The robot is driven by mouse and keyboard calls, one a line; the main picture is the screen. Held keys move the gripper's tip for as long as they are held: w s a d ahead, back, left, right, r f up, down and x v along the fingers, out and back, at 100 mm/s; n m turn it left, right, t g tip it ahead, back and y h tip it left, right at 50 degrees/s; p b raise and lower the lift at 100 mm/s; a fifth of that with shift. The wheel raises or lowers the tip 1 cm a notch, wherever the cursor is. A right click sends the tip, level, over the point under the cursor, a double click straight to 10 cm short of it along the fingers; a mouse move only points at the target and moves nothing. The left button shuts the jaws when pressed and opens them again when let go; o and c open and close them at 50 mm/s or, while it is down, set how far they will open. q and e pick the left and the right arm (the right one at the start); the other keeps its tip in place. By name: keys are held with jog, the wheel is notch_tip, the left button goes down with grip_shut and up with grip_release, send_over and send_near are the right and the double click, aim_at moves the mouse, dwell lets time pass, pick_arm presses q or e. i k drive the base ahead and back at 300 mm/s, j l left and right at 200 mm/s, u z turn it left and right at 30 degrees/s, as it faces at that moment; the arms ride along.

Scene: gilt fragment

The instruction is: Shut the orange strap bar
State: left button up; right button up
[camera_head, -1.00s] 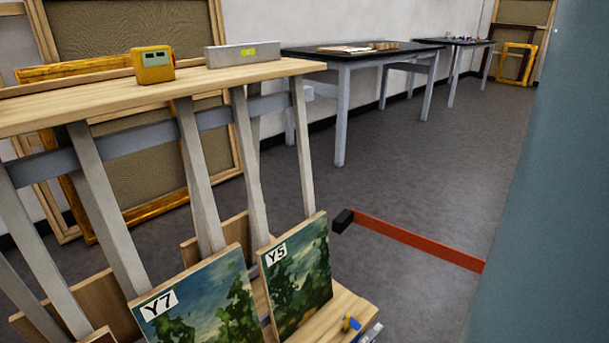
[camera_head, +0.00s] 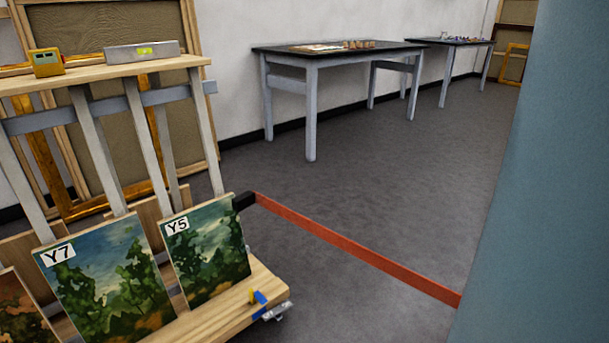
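The orange strap bar (camera_head: 355,248) runs low across the floor area ahead. Its right end meets the blue-grey surface at the right. Its left end has a black block (camera_head: 243,201), which shows beside the top right corner of the Y5 painting. I cannot tell whether the block is fastened to anything there. Neither of my grippers is in view.
A wooden rack (camera_head: 205,326) with paintings Y7 (camera_head: 105,279) and Y5 (camera_head: 206,254) stands at the left, a caster at its corner. A blue-grey wall or panel (camera_head: 545,200) fills the right. Dark-topped tables (camera_head: 335,56) stand beyond the strap. Grey floor lies open between.

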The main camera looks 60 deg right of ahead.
aim_at(443, 294)
jog(key=k+l+u, duration=0.25)
jog(key=k+l, duration=1)
jog(key=k, duration=0.15)
jog(key=l+u, duration=0.1)
jog(key=l, duration=0.9)
jog(key=k+l, duration=0.15)
jog(key=l, duration=0.85)
jog(key=k+j+z, duration=0.1)
jog(key=z, duration=0.2)
jog(key=k, duration=0.1)
